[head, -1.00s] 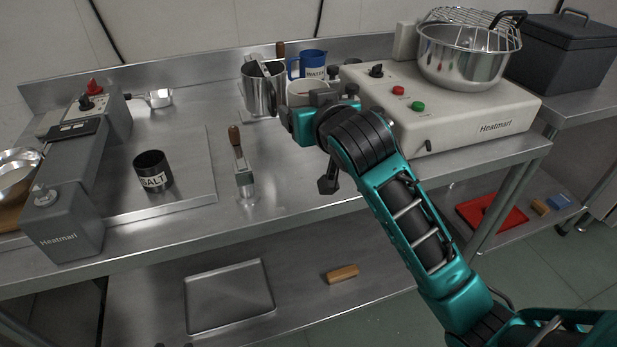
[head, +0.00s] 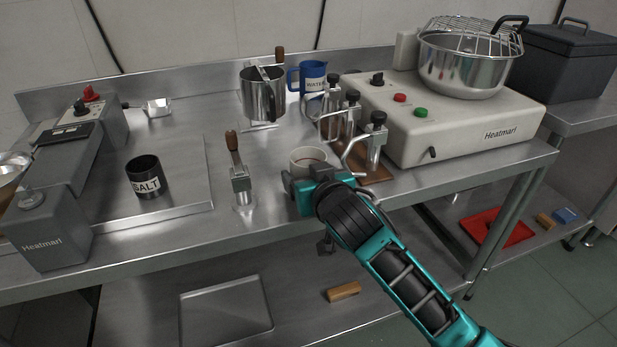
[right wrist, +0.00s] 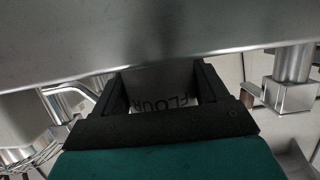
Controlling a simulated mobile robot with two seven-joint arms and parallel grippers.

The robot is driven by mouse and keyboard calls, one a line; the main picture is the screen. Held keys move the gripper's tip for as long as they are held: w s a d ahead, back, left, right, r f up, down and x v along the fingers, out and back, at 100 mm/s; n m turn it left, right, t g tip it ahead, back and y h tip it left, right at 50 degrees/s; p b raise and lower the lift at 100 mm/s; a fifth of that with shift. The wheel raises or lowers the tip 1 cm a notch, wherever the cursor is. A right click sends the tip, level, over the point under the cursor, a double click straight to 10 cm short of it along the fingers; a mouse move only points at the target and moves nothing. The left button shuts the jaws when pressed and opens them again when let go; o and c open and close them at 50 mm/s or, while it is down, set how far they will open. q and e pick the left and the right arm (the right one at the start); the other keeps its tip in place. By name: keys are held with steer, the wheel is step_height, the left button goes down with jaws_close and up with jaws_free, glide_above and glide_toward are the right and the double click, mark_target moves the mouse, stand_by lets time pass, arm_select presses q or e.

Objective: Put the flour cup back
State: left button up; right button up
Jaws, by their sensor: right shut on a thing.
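The flour cup (head: 306,157) is a pale cup at the front part of the steel bench, partly hidden by my right gripper (head: 314,182). The right wrist view shows the cup (right wrist: 165,90) between the two black fingers (right wrist: 166,98), with the word FLOUR appearing upside down. My right gripper is shut on the cup. I cannot tell whether the cup's base touches the bench. My left gripper is not in view.
Clamps (head: 350,115) on a brown base stand right of the cup, and a hand-lever clamp (head: 240,180) stands left. A metal sifter (head: 262,98), blue water jug (head: 313,78) and black salt cup (head: 146,177) stand on the bench. A Heatmarl unit (head: 450,125) fills the right side.

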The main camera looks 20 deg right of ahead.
steer(key=o, duration=1.1)
steer(key=shift+f, duration=0.1)
